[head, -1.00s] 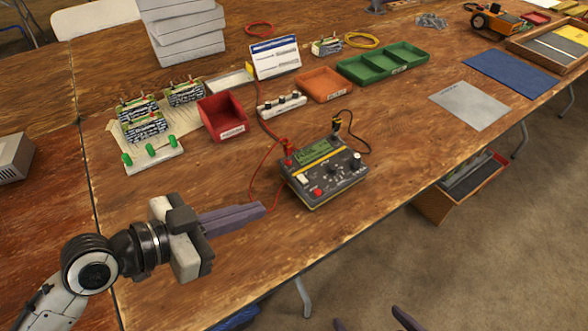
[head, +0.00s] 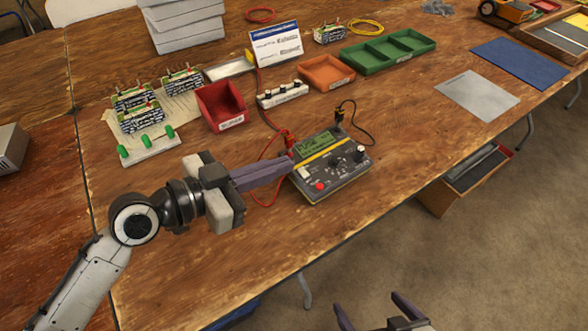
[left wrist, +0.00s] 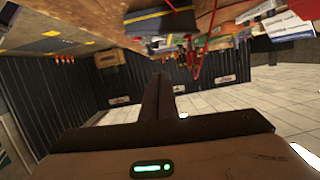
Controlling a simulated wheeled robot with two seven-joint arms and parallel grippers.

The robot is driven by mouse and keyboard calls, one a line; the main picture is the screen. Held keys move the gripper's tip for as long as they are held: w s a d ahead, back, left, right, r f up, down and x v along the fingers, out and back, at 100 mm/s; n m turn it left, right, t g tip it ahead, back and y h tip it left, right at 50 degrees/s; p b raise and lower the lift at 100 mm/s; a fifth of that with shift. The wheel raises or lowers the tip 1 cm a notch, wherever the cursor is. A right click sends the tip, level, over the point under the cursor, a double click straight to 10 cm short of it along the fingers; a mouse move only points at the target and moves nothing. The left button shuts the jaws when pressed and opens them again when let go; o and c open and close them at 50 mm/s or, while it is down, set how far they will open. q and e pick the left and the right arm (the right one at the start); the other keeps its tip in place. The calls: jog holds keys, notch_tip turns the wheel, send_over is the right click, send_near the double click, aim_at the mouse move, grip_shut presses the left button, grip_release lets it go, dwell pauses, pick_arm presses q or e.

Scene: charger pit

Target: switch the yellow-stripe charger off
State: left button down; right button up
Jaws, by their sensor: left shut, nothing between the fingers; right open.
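The yellow-stripe charger (head: 345,174) is a dark grey box on the wooden table, with a green screen (head: 313,143), a yellow stripe across its top, dark knobs, a red button (head: 320,186) and a pale switch (head: 305,173). Red and black leads are plugged in at its back. My left gripper (head: 286,165) is shut and empty, its fingertips at the charger's left edge near the pale switch. I cannot tell whether they touch it. The closed fingers also show in the left wrist view (left wrist: 158,95). My right gripper (head: 374,308) is open and empty, low beyond the table's front edge.
Behind the charger stand a white strip with black knobs (head: 283,95), a red bin (head: 220,105), an orange tray (head: 326,73) and a green tray (head: 388,51). Battery packs (head: 141,117) are at left. Table between charger and grey mat (head: 477,95) is clear.

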aim_at(304, 172)
pick_arm(q)
jog(key=w+d+f, duration=0.2)
jog(key=d+f, duration=0.1)
jog(key=shift+w+d+f, duration=0.15)
jog(key=shift+w+f, duration=0.15)
jog(key=shift+w, duration=0.1)
jog(key=shift+f+b, duration=0.3)
jog(key=shift+f, duration=0.5)
